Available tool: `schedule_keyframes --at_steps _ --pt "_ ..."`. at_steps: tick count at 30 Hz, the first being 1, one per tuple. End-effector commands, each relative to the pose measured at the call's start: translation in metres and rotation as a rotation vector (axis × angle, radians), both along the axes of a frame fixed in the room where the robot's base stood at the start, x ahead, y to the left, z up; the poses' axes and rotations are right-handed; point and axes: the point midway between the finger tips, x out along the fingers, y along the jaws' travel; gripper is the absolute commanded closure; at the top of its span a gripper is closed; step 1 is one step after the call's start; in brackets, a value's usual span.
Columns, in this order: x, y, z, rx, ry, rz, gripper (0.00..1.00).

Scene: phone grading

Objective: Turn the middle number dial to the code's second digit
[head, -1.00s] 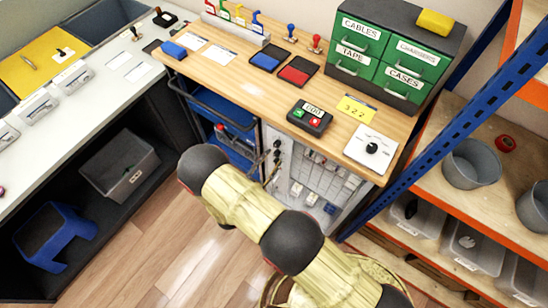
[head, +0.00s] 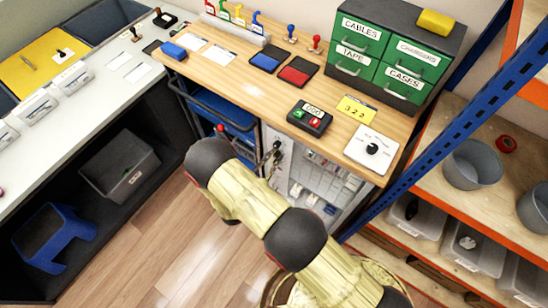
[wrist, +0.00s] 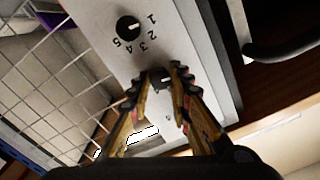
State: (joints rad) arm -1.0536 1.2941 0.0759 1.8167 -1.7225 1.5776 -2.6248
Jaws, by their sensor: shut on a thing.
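In the wrist view my gripper (wrist: 163,80) has its two fingertips closed around a black round dial (wrist: 159,75) on a grey panel (wrist: 180,45). A small white mark shows on this dial; its numbers are hidden by the fingers, so its setting cannot be read. Another black dial (wrist: 129,27) with a white pointer and the digits 1 to 5 around it sits farther up the panel. In the head view the dials (head: 277,145) are small on the cabinet front, and my arm covers most of my gripper. A yellow note (head: 356,110) on the worktop seems to read 322.
A wire grid (wrist: 55,85) lies left of the panel in the wrist view, and a dark handle (wrist: 280,48) at upper right. In the head view a blue-orange shelf rack (head: 440,115) stands right of the cabinet. The wooden floor (head: 150,240) at left is clear.

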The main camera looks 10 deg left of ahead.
Motion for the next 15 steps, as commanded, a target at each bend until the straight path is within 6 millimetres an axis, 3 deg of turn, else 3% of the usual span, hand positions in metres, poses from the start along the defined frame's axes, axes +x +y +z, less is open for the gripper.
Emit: schedule_keyframes --at_steps 6,15 --pt "0.0 0.0 0.0 0.0 0.0 0.0 1.0" --pt "-0.0002 -0.0002 -0.0002 0.015 -0.006 0.0 1.0"
